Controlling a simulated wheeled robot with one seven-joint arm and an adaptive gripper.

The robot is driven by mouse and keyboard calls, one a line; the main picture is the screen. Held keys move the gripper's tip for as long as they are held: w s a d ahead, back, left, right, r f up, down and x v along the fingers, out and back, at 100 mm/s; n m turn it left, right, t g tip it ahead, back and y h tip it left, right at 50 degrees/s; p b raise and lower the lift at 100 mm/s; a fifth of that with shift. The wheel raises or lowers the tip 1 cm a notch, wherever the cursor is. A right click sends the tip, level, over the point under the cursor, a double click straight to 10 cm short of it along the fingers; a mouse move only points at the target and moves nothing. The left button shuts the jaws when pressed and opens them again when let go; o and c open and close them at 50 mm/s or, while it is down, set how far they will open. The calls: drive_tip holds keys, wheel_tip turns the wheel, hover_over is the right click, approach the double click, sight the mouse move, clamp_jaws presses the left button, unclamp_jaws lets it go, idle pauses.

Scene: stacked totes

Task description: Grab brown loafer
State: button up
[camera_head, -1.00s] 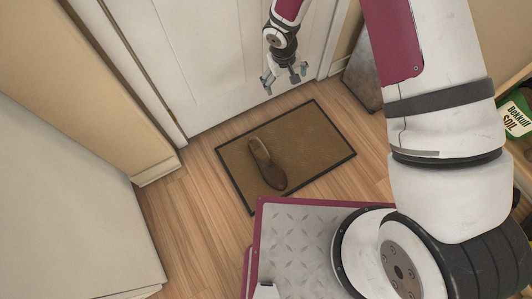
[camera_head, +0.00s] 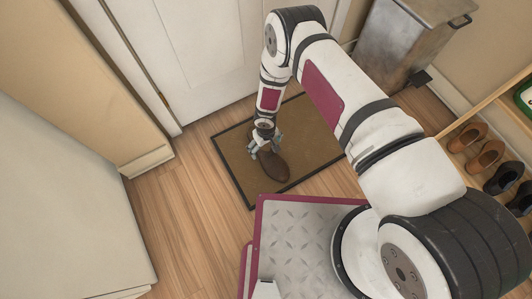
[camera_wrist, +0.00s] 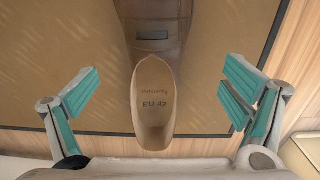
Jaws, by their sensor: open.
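The brown loafer (camera_head: 271,166) lies on the doormat in the head view, its toe pointing toward my base. My gripper (camera_head: 265,148) is down over its heel end, which it partly hides. In the wrist view the loafer's heel opening (camera_wrist: 153,112) shows a tan insole marked "EU 42", with the darker upper (camera_wrist: 158,30) running out at the top edge. My gripper (camera_wrist: 155,105) is open there, with one teal-padded finger on each side of the heel and a clear gap on both sides.
The brown doormat (camera_head: 232,152) with a dark border lies before a white door (camera_head: 205,60). A metal bin (camera_head: 400,45) stands at the back right. A wooden rack (camera_head: 458,158) with several shoes is at the right. Wood floor is clear at the left.

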sight(267, 153)
drive_tip(key=shift+w+d+f+b, duration=0.1)
drive_tip(key=shift+f+b, duration=1)
drive_tip(key=shift+f, duration=0.85)
drive_tip(key=shift+w+d+f+b, duration=0.1)
drive_tip(key=shift+f+b, duration=0.95)
drive_tip(key=shift+f, duration=0.85)
drive_tip(key=shift+c, duration=0.6)
drive_tip(key=c, duration=1.5)
drive_tip(key=shift+r, duration=0.1)
drive_tip(key=shift+c, duration=0.2)
